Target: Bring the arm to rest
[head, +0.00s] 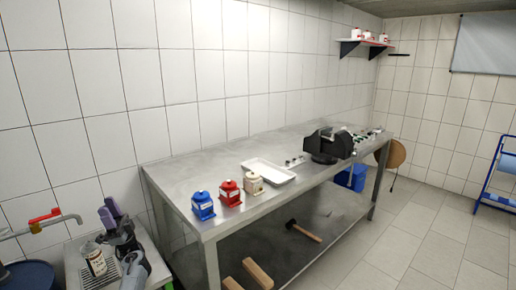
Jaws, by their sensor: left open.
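My left gripper (109,209) is at the lower left of the head view, in front of a small metal side table. Its two purple fingers point up and stand apart, with nothing seen between them. The dark gripper body and a grey link of my arm show below them. My right gripper is not in view.
A steel workbench (185,173) holds blue (203,206), red (229,193) and cream (253,183) pump-like units, a white tray (268,170) and a black vise (325,144). A labelled can (94,260) stands close beside my left gripper. A red-handled tap (43,220) is left.

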